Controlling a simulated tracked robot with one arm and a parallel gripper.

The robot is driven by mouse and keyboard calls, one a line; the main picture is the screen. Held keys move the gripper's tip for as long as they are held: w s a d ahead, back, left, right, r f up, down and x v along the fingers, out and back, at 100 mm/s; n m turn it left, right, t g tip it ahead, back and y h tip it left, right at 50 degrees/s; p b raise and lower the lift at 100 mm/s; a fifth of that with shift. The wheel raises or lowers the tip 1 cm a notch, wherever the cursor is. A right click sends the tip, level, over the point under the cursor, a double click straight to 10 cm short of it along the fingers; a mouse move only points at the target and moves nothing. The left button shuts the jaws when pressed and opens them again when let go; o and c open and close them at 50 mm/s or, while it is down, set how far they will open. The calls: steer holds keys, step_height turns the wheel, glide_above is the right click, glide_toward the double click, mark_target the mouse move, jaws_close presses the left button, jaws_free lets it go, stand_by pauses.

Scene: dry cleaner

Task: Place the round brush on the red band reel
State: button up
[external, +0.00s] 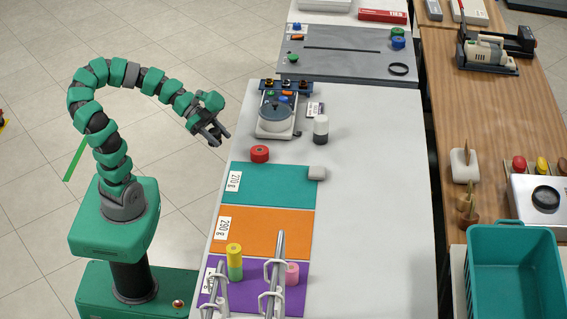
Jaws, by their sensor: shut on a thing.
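The red band reel (259,154) stands on the pale counter, just beyond the teal mat. My gripper (219,137) is in the air to the left of the reel and higher, apart from it. Its dark fingers point down and to the right. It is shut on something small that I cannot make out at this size. I cannot pick out the round brush for certain; what is between the fingers is mostly hidden by them.
A scale-like device (276,121) and a white-and-dark cylinder (321,130) stand beyond the reel. A grey block (317,173) lies at the teal mat (270,186). Yellow-and-green reels (234,258), a pink reel (292,272) and metal rails (277,265) are at the purple mat. The counter's right side is clear.

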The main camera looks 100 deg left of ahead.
steer(key=p, duration=0.1)
glide_above(263, 152)
steer(key=shift+a+f, duration=0.15)
steer(key=shift+f, duration=0.6)
steer(key=shift+w+f+b, duration=0.1)
steer(key=shift+f+b, duration=0.45)
steer(key=shift+f, duration=1.25)
steer(key=o, duration=1)
steer(key=shift+c, duration=0.2)
steer(key=shift+r, duration=0.1)
steer(key=p+v, duration=0.2)
steer(key=v, duration=1)
